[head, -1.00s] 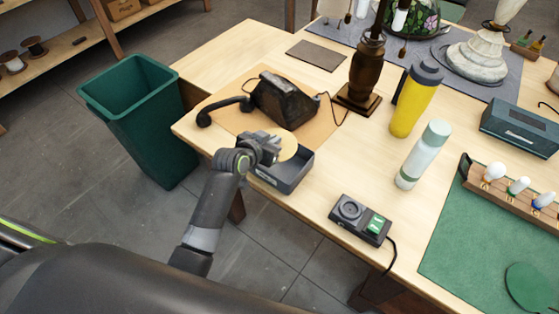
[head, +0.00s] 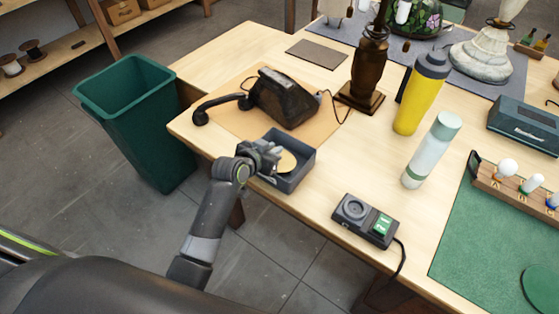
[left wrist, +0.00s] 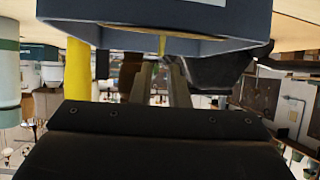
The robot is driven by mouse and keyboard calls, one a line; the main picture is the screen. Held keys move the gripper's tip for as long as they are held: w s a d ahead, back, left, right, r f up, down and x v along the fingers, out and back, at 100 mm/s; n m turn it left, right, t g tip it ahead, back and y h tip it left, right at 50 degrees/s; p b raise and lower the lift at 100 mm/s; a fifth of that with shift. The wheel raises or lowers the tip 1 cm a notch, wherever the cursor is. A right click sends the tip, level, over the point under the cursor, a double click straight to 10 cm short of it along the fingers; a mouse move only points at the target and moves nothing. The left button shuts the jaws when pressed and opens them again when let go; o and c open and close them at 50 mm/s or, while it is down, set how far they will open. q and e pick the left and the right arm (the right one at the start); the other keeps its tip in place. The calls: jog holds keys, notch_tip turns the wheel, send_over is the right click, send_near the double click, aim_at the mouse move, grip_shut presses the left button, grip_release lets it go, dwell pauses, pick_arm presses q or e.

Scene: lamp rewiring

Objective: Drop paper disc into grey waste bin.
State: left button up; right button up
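The pale tan paper disc (head: 287,162) lies in the shallow grey bin (head: 301,177) on the table's near left edge. My left gripper (head: 272,151) is at the bin's left side, its fingers just above the disc. In the left wrist view, the grey bin's wall (left wrist: 215,18) fills the top, and the disc shows as a thin tan line just under it. The fingers (left wrist: 161,68) there stand a little apart, with a narrow yellowish strip between them. My right gripper is not in view.
A black telephone (head: 284,98) stands just behind the bin. A pale bottle (head: 432,152) and a yellow bottle (head: 420,95) stand further right. A green floor bin (head: 140,130) stands left of the table.

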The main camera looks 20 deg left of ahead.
pick_arm(q)
jog(key=shift+o, duration=1.4)
jog(key=b+v, duration=0.2)
jog(key=v, duration=1.5)
jog(key=shift+s, duration=0.2)
jog(key=w+a+f+n+g+y, duration=0.1)
jog(key=a+f, duration=0.1)
jog(key=f, duration=0.6)
jog(key=a+f+n+g+y, duration=0.1)
jog(key=a+f, duration=0.1)
jog(key=f, duration=0.7)
jog(key=s+a+f+n+g+y+b, duration=0.15)
jog(key=s+f, duration=0.25)
jog(key=f, duration=0.5)
jog(key=s+a+f+g, duration=0.2)
jog(key=s+f, duration=0.1)
jog(key=f, duration=0.6)
jog(key=s+f+g, duration=0.1)
jog(key=s+f, duration=0.5)
jog(key=s, duration=0.4)
jog(key=s+f+g, duration=0.2)
jog(key=s+f, duration=0.5)
jog(key=s, duration=0.3)
jog(key=s+a+f+g+b, duration=0.1)
jog(key=s+f+g, duration=0.1)
jog(key=s+f, duration=0.5)
jog(key=s+y, duration=0.1)
jog(key=s, duration=0.2)
